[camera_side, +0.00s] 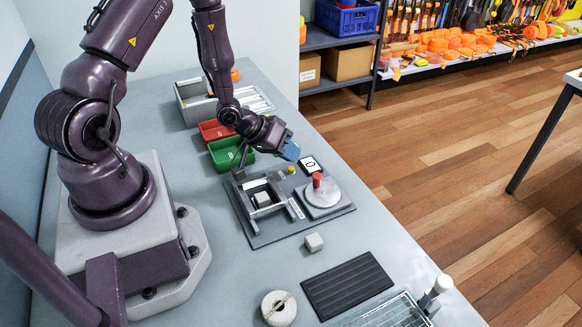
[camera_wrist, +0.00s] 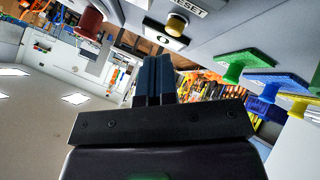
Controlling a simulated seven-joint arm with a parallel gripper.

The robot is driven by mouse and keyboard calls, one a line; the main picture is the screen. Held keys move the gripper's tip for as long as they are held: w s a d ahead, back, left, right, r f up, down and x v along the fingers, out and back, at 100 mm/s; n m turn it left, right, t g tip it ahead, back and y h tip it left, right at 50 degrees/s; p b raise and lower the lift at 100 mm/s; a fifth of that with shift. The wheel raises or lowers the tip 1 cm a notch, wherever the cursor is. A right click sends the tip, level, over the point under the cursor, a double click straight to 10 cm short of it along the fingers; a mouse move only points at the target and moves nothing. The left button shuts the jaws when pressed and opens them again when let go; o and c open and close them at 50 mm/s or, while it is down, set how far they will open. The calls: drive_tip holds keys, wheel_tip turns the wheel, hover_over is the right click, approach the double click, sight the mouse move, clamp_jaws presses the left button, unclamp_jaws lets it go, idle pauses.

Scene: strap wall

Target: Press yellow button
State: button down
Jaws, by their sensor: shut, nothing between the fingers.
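The small round yellow button (camera_side: 291,169) sits on the grey board (camera_side: 262,236), beside a small display reading 0 (camera_side: 311,164). In the wrist view the yellow button (camera_wrist: 177,24) appears beyond the fingertips and slightly right, between the display (camera_wrist: 163,38) and a RESET label (camera_wrist: 188,5). My gripper (camera_side: 292,151) has blue fingers and is shut and empty. In the side view its tips are just above the button in the picture, with a gap between. In the wrist view my gripper (camera_wrist: 153,58) has its fingers together, apart from the button.
A red knob (camera_side: 317,180) stands on a white disc beside the button. Red (camera_side: 213,130) and green (camera_side: 226,152) bins lie behind the board. Green, blue and yellow pieces show right in the wrist view.

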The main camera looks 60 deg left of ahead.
sight(289, 167)
drive_tip(key=shift+r, duration=2.15)
drive_tip(key=s+f+g, duration=0.1)
drive_tip(key=s+a+f+g, duration=0.1)
drive_tip(key=shift+s+a+f+m+y, duration=0.1)
drive_tip(key=shift+s+m+y, duration=0.2)
drive_tip(key=shift+m+y, duration=0.1)
drive_tip(key=s+a+g+y, duration=0.1)
drive_tip(key=s+a+r+g+y, duration=0.1)
drive_tip(key=s, duration=0.1)
drive_tip(key=shift+a+r+g, duration=0.15)
drive_tip(key=shift+a+g, duration=0.1)
drive_tip(key=shift+g, duration=0.05)
drive_tip(key=s+d+r+m, duration=0.1)
drive_tip(key=s+d+r, duration=0.2)
drive_tip(key=r, duration=0.6)
drive_tip(key=s+d+r+m+t, duration=0.1)
drive_tip(key=s+d+r+m, duration=0.1)
drive_tip(key=d+r, duration=0.4)
drive_tip(key=s+d+r+m, duration=0.1)
drive_tip(key=s+d+r, duration=0.3)
drive_tip(key=r, duration=0.9)
drive_tip(key=shift+s+d+m, duration=0.3)
drive_tip(key=shift+d, duration=0.35)
